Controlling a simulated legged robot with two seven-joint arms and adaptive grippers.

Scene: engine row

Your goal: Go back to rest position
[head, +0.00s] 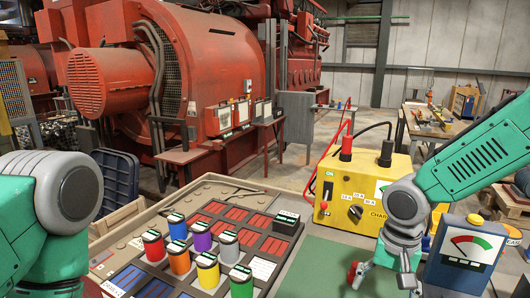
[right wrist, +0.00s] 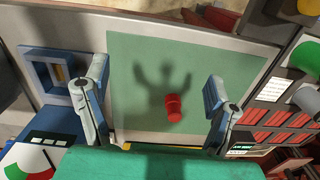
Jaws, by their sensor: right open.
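My right arm comes in from the right in the head view. Its gripper (head: 385,274) points down over a green mat (head: 320,255). The right wrist view shows the gripper (right wrist: 157,82) open, fingers wide apart. A small red cylinder (right wrist: 174,107) shows on the mat between the fingers, touching neither. In the head view, a red piece (head: 352,270) shows beside a finger, partly hidden. My left arm shows as a grey and teal link at the left edge; its gripper is out of frame.
A tray (head: 122,243) with several coloured cylinders stands left of the mat. A yellow charger box (head: 345,190) with cables stands behind the mat. A blue meter (head: 458,262) stands close right of my right gripper. Red machinery (head: 215,60) fills the back.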

